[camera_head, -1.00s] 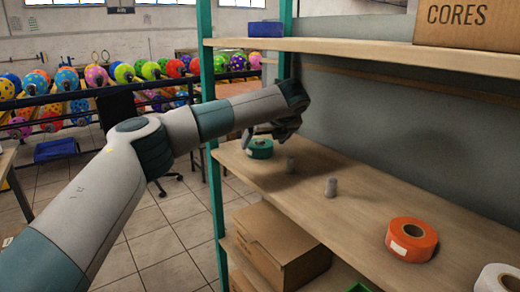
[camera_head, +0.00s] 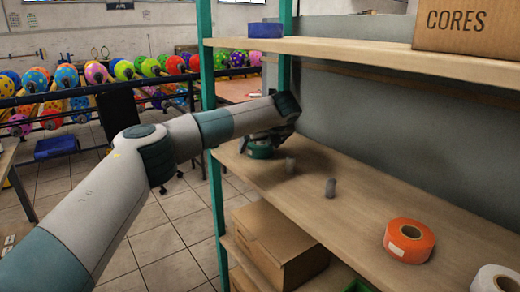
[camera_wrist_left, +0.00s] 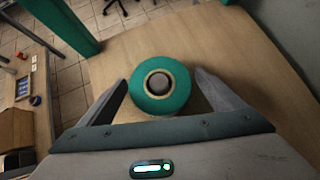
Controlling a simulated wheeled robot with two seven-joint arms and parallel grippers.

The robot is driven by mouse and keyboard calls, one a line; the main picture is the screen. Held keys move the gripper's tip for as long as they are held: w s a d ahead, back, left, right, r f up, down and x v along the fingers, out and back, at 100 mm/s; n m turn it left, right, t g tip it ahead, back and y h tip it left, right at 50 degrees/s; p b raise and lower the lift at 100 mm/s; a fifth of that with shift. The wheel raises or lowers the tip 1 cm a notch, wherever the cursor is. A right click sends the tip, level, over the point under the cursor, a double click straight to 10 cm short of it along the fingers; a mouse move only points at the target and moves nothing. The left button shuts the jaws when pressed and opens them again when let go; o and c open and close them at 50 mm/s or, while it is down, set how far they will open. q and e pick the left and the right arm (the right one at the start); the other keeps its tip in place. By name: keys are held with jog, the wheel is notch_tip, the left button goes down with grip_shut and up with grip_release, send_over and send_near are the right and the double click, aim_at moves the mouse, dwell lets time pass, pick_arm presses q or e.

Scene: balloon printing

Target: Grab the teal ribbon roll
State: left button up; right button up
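The teal ribbon roll (camera_head: 260,152) sits at the left end of the middle wooden shelf, partly hidden by my left gripper (camera_head: 262,143). In the left wrist view the roll (camera_wrist_left: 147,97) lies between the two fingers of my left gripper (camera_wrist_left: 160,90), with its ring-shaped centre facing the camera. The fingers are spread apart. A small gap shows between each finger and the roll. My right gripper is not in view.
An orange roll (camera_head: 409,241) and a white roll (camera_head: 496,279) lie farther right. A green shelf post (camera_head: 213,150) is close to my left arm. The upper shelf (camera_head: 370,48) is above.

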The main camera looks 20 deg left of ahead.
pick_arm(q)
jog(key=c, duration=1)
jog(key=shift+r, duration=0.2)
jog(key=shift+c, duration=0.2)
jog(key=shift+r, duration=0.2)
notch_tip(320, 180, up, 6)
jog(key=shift+f+b, duration=0.1)
jog(key=shift+b, duration=0.45)
jog(key=shift+s+d+r, duration=0.15)
jog(key=shift+d+r, duration=0.05)
jog(key=shift+d, duration=0.05)
jog(key=s+d+b, duration=0.4)
jog(key=s+d, duration=0.6)
jog(key=s, duration=0.4)
jog(key=shift+d, duration=0.2)
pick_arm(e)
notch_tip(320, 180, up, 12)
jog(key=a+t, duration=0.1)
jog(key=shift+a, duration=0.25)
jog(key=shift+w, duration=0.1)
